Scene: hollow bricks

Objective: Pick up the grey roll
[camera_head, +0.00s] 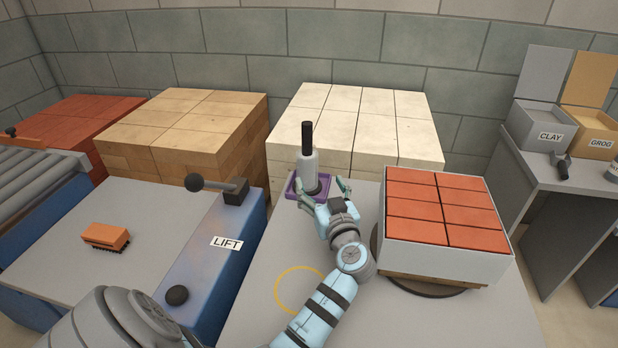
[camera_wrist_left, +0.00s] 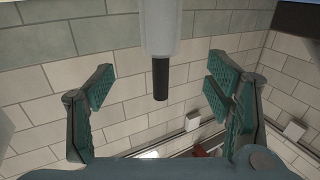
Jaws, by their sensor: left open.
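The grey roll (camera_head: 309,170) stands upright in the purple tray (camera_head: 295,188) on the grey table, with a black handle on top. My left gripper (camera_head: 326,184) is open at the roll's near right side, its fingers spread close to the roll's lower part. In the left wrist view the grey roll (camera_wrist_left: 160,28) hangs down from the top edge, its black end between the two open fingers of the gripper (camera_wrist_left: 160,88). I see no finger closed on it; whether one touches it I cannot tell. My right gripper is not in view.
A grey box of red bricks (camera_head: 446,238) stands on the table to the right. Pale block stacks (camera_head: 362,122) rise behind the tray. The blue lift unit (camera_head: 215,235) with its lever is on the left. A yellow ring (camera_head: 279,279) marks bare table in front.

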